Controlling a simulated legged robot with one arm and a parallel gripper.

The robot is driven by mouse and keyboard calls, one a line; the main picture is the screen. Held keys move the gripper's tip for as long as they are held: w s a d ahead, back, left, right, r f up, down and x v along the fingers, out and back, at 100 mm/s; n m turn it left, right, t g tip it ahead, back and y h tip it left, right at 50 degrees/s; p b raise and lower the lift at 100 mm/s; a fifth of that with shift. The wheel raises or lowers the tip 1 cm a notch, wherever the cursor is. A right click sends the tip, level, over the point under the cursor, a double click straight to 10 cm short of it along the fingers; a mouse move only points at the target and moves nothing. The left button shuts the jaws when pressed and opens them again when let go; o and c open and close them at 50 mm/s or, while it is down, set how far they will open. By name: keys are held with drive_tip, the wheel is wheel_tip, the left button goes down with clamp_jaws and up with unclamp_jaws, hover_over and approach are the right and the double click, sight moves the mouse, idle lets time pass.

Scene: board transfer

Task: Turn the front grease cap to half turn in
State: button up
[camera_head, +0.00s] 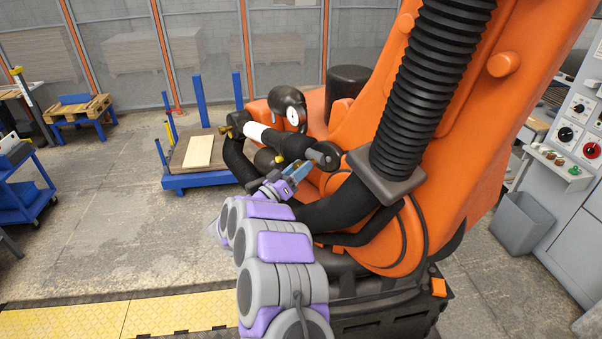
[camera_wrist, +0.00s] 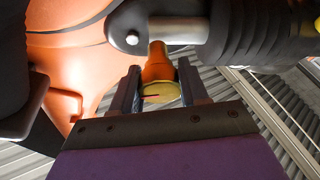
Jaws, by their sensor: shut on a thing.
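In the wrist view, the grease cap (camera_wrist: 160,93) is a round brass-yellow disc with a short dark red mark on its face, lying roughly sideways. It sits at the end of an orange stub (camera_wrist: 158,66) on the big orange machine. My gripper (camera_wrist: 159,72) has one dark finger on each side of the cap and is shut on it. In the head view, my gripper (camera_head: 298,172) reaches in beside the orange machine (camera_head: 395,240), below a black and white cylinder (camera_head: 268,136). The cap cannot be made out there.
A thick black ribbed hose (camera_head: 425,90) and a black curved hose (camera_head: 335,208) run close to my arm. A blue cart (camera_head: 198,181) with a pale board (camera_head: 198,151) stands behind to the left. A control cabinet (camera_head: 575,150) is at right.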

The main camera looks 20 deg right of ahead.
drive_tip(key=m+g+b, duration=0.1)
drive_tip(key=m, duration=0.1)
drive_tip(key=m+g+b, duration=0.1)
drive_tip(key=m+b, duration=0.1)
drive_tip(key=m, duration=0.1)
drive_tip(key=m+g+h+b, duration=0.1)
drive_tip(key=m, duration=0.1)
drive_tip(key=shift+a+f+m, duration=0.15)
drive_tip(key=shift+f+m, duration=0.15)
drive_tip(key=shift+f, duration=0.1)
drive_tip(key=m+g+b, duration=0.2)
drive_tip(key=m+b, duration=0.1)
drive_tip(key=m, duration=0.1)
drive_tip(key=m+g+b, duration=0.2)
drive_tip(key=m+b, duration=0.1)
drive_tip(key=m, duration=0.1)
drive_tip(key=shift+w, duration=0.1)
drive_tip(key=m+g+b, duration=0.1)
drive_tip(key=m, duration=0.2)
drive_tip(key=m+y+b, duration=0.1)
drive_tip(key=m+b, duration=0.1)
drive_tip(key=m, duration=0.2)
drive_tip(key=shift+r+g, duration=0.15)
drive_tip(key=shift+g, duration=0.25)
drive_tip(key=m+y+b, duration=0.2)
drive_tip(key=m, duration=0.3)
drive_tip(key=shift+m+b, duration=0.3)
drive_tip(key=o, duration=0.8)
drive_tip(key=shift+o, duration=1.2)
drive_tip(key=shift+r, duration=0.2)
